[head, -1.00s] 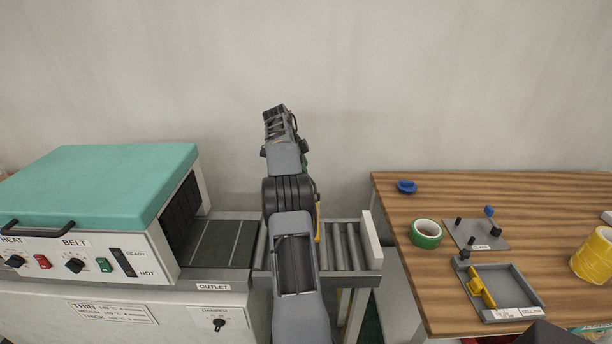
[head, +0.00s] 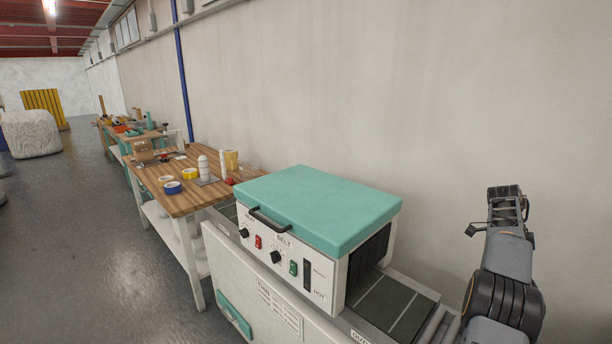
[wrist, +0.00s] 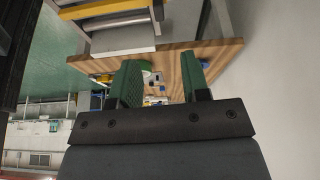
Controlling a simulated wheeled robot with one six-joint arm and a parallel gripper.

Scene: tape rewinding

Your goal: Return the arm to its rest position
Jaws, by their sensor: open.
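My gripper (wrist: 162,80) shows in the wrist view with its two green fingers apart and nothing between them. Through the gap, a wooden table top (wrist: 222,50) shows in the background with small items on it. In the head view my arm stands raised at the right, in front of the wall and beyond the outlet end of the teal-lidded machine (head: 318,212). The fingers cannot be made out in the head view.
A wooden bench (head: 182,203) with blue tape (head: 172,188), yellow tape (head: 190,174) and a white stack stands left of the machine. Open grey floor (head: 80,250) lies at the left.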

